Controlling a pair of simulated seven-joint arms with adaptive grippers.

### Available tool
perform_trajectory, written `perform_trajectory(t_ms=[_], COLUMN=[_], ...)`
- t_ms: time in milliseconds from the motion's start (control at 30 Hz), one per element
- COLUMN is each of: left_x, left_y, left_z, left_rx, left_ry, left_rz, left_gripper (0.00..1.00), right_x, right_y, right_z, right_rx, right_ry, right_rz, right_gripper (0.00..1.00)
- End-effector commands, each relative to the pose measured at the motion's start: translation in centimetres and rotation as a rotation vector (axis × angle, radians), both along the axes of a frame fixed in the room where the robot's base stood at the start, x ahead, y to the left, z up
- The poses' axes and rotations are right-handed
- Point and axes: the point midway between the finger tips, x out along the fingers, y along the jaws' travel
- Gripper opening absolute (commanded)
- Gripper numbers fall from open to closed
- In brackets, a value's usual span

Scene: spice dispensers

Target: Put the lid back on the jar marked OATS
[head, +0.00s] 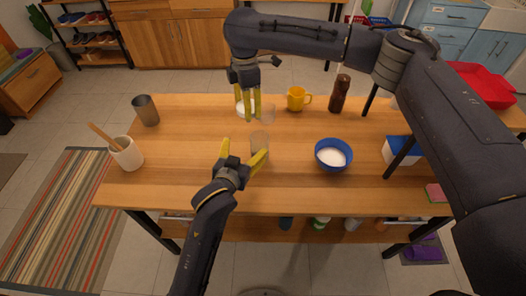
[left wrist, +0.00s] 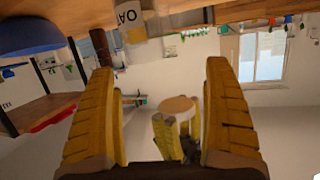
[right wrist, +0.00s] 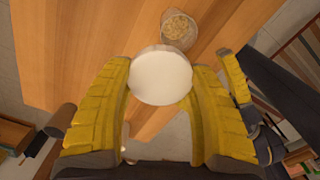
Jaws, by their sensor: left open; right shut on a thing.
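The jar marked OATS (left wrist: 130,22) shows its label, partly cut off, in the left wrist view. In the right wrist view an open clear jar with pale flakes (right wrist: 178,28) stands just past the lid. My right gripper (head: 247,112) is shut on a round white lid (right wrist: 160,77), held above the table and apart from that jar. The lid also shows in the left wrist view (left wrist: 178,107). My left gripper (head: 243,150) is open, its fingers spread near a clear vessel (head: 260,143). Another clear vessel (head: 268,113) stands behind; labels are unreadable in the head view.
The wooden table (head: 200,180) holds a blue bowl (head: 333,155) of white contents, a yellow mug (head: 299,98), a dark bottle (head: 340,93), a grey cup (head: 146,110) and a white crock with a wooden utensil (head: 126,153). My right arm spans the right side. The left front is clear.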

Motion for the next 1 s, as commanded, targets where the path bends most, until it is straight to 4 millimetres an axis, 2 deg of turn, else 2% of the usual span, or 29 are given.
perform_trajectory(t_ms=[100, 200, 400, 767, 1000], left_x=[-1.5, -2.3, -3.0, -3.0, -1.4], left_y=[-0.5, -0.8, -1.0, -1.0, -1.5], left_z=[-1.9, -2.8, -3.6, -3.7, -4.3], left_rx=[-0.022, -0.036, -0.048, -0.048, -0.046], left_ry=[0.051, 0.078, 0.1, 0.101, 0.1], left_rz=[0.01, 0.017, 0.023, 0.023, 0.023], left_gripper=[0.85, 0.85, 0.85, 0.85, 0.85], right_x=[-1.1, -1.6, -2.1, -2.1, -2.1], right_y=[-1.3, -2.0, -2.6, -2.6, -2.6], right_z=[-0.6, -0.9, -1.1, -1.1, -1.1], right_rx=[0.001, 0.0, 0.0, 0.0, 0.0], right_ry=[0.002, 0.002, 0.001, 0.001, 0.001], right_rz=[0.084, 0.133, 0.177, 0.178, 0.178], right_gripper=[0.35, 0.35, 0.35, 0.35, 0.35])
